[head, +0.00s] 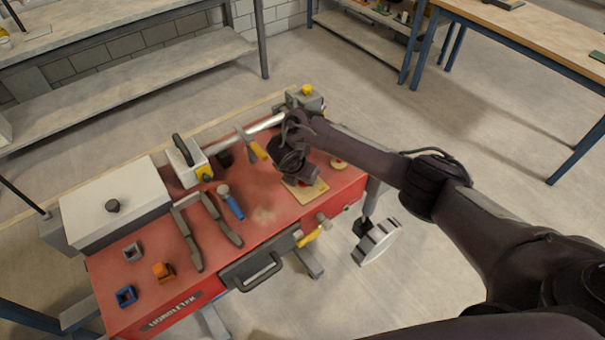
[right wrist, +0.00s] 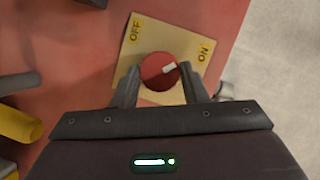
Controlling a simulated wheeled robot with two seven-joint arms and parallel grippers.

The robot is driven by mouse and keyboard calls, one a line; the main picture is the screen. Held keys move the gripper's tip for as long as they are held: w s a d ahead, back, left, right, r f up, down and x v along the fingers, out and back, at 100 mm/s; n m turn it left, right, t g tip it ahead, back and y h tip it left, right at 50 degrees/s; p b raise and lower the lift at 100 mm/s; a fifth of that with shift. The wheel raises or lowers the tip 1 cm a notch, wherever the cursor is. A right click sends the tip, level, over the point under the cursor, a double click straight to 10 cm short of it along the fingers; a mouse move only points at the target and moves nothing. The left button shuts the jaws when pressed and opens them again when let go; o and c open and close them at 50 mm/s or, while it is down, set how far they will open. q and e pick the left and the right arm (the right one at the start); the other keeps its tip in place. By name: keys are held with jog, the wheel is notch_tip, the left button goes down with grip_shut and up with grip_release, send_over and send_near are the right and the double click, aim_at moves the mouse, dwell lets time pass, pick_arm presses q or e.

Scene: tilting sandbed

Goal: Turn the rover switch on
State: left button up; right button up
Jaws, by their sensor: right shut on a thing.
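The rover switch is a round red knob with a white mark (right wrist: 158,71) on a pale yellow plate (right wrist: 148,96). The plate reads OFF at its left corner and ON at its right corner. The white mark points right and slightly up, roughly toward ON. My right gripper (right wrist: 156,88) is shut on the knob, a finger on each side. In the head view the plate (head: 315,190) lies on the red top, and my right gripper (head: 299,181) hides the knob. My left gripper is not in view.
The red bench (head: 264,214) carries a white box (head: 115,200), a blue-handled tool (head: 231,203), grey bars (head: 187,238) and small blocks (head: 126,296). A yellow-handled tool (head: 257,149) lies left of my wrist. A grey wheel (head: 377,242) is off the bench's right side.

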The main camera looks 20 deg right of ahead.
dwell(0.3)
jog(key=o, duration=1)
jog(key=shift+c, duration=0.2)
jog(key=p+v, duration=0.2)
jog(key=v, duration=0.5)
jog(key=shift+r+p, duration=0.35)
jog(key=shift+r, duration=0.05)
jog(key=shift+a, duration=0.2)
